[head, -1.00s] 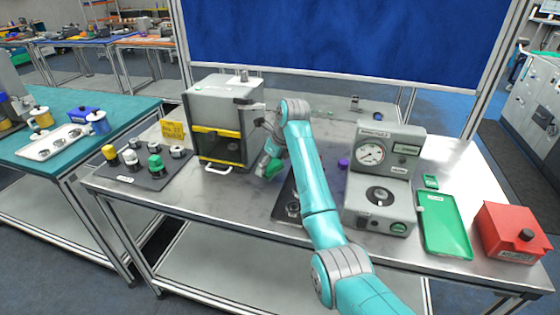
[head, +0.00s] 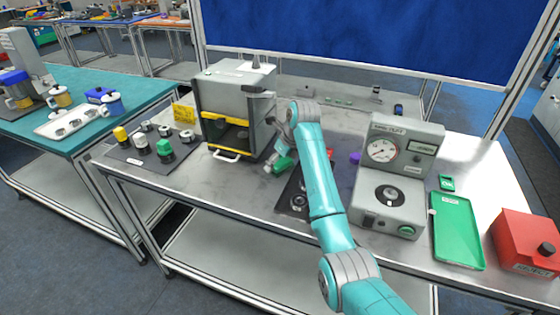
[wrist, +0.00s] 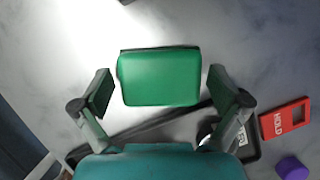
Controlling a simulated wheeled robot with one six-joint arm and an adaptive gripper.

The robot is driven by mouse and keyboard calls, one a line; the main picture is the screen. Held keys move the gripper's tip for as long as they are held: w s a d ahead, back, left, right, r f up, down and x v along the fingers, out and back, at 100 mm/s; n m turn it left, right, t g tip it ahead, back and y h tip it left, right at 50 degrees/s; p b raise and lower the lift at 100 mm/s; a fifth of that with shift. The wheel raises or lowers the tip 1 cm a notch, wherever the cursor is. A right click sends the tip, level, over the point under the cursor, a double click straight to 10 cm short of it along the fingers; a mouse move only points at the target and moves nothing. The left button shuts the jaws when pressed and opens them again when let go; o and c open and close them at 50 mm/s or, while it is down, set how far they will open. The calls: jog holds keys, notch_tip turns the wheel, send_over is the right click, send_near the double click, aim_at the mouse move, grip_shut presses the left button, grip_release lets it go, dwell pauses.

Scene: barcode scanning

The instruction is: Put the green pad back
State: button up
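The green pad (wrist: 160,77) is a rounded green block in the middle of the wrist view. My gripper (wrist: 160,90) has one finger on each side of it, with a narrow gap showing at both sides, so it looks open around the pad. I cannot tell whether the pad rests on the table or how far below the fingertips it is. In the head view my gripper (head: 277,164) is low over the table, right of the grey box with a yellow frame (head: 236,100), with green showing at its tip. My arm partly hides that area.
A dark tray (head: 286,203) lies beside my arm. A red HOLD card (wrist: 285,119) and a purple piece (wrist: 292,168) are at the wrist view's right. The gauge unit (head: 397,175), green tray (head: 458,230) and red box (head: 527,243) stand right. A dark mat with several knobs (head: 143,165) is left.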

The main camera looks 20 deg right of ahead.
jog(key=v, duration=1.2)
jog(key=shift+r, duration=0.2)
